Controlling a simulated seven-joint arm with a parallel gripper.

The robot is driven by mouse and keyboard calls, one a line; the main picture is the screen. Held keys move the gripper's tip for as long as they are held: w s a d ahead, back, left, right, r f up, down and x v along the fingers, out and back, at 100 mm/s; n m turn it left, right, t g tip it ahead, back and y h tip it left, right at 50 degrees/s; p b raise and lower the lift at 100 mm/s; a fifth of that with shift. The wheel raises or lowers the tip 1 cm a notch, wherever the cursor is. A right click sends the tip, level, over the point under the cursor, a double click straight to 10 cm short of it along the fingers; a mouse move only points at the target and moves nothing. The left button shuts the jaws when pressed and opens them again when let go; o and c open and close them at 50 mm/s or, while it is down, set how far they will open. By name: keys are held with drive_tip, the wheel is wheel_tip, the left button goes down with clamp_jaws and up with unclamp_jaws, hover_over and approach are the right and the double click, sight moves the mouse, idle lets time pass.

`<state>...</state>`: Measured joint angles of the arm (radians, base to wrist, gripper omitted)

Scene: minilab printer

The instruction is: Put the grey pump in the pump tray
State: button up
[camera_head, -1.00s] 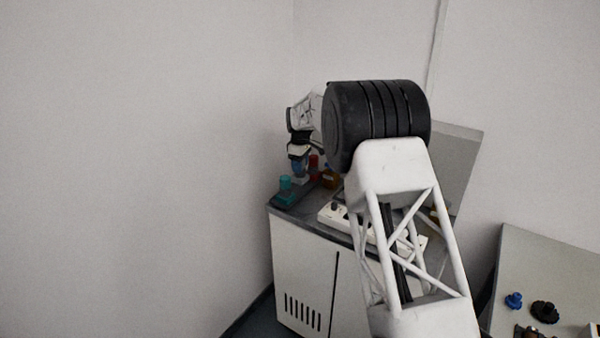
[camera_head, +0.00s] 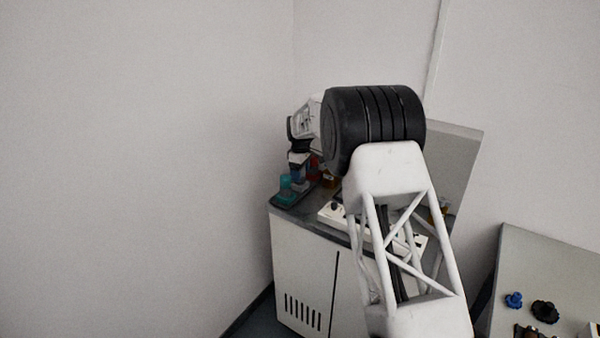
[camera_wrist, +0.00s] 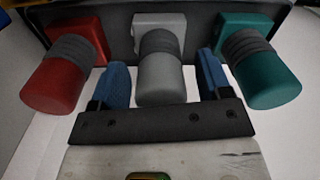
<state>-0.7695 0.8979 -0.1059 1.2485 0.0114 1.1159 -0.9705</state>
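The grey pump (camera_wrist: 161,72) stands in the middle of a row in the wrist view, a cylinder with a dark ribbed band and a square light base. My gripper (camera_wrist: 163,64) is open, with one blue finger on each side of the grey pump and a small gap visible on both sides. The pump's base rests on or against a dark tray-like plate (camera_wrist: 118,28); I cannot tell whether this is the pump tray.
A red pump (camera_wrist: 64,76) stands close left of the grey one, and a teal pump (camera_wrist: 258,66) close right. A white panel with dark knobs (camera_head: 338,213) lies right on the cabinet (camera_head: 300,265). Another table (camera_head: 545,262) at right holds small blue and black parts.

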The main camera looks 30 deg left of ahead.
drive_tip(key=shift+r, duration=0.1)
wheel_tip(320, 180, up, 12)
drive_tip(key=shift+w+r, duration=0.1)
idle(0.9)
idle(0.8)
